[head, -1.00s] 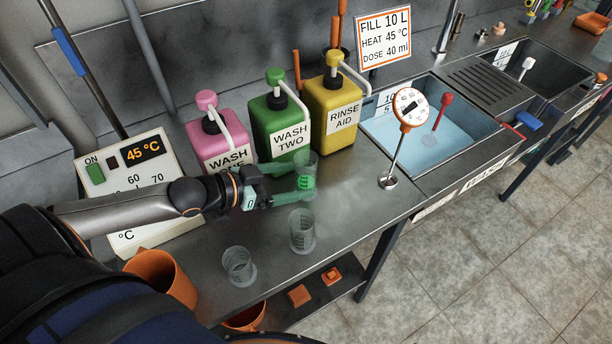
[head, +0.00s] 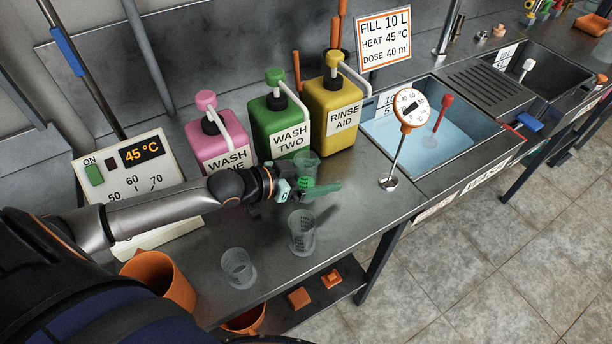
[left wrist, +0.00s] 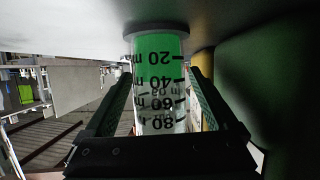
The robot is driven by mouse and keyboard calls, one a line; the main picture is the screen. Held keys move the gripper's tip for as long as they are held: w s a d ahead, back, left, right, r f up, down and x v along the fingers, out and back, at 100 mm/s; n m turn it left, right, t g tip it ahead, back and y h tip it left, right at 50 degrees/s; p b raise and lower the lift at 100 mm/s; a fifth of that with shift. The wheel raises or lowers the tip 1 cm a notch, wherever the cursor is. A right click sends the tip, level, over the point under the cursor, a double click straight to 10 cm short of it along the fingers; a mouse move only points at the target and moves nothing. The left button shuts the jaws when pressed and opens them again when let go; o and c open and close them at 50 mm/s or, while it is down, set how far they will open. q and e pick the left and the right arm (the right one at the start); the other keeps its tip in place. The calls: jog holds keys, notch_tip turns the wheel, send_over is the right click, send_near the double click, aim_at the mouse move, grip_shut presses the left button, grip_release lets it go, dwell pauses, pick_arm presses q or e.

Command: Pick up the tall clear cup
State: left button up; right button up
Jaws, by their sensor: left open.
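A clear measuring cup with green liquid (head: 306,167) stands on the steel counter in front of the green bottle. My left gripper (head: 322,184) is open around it at low height. In the left wrist view, the cup (left wrist: 160,85) appears upside down between the two spread fingers, with scale marks on its side; contact cannot be told. A taller empty clear cup (head: 302,233) stands nearer the counter's front edge. A shorter, wider empty clear cup (head: 238,268) stands to its left. My right gripper is not in view.
Pink (head: 215,142), green (head: 280,125) and yellow (head: 335,108) pump bottles stand close behind. A control box (head: 125,170) is at left, an orange bucket (head: 160,278) below it. A dial thermometer (head: 402,130) stands beside the sink (head: 425,135). Counter right of the cups is clear.

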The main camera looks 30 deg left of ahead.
pick_arm(q)
grip_shut()
dwell(0.8)
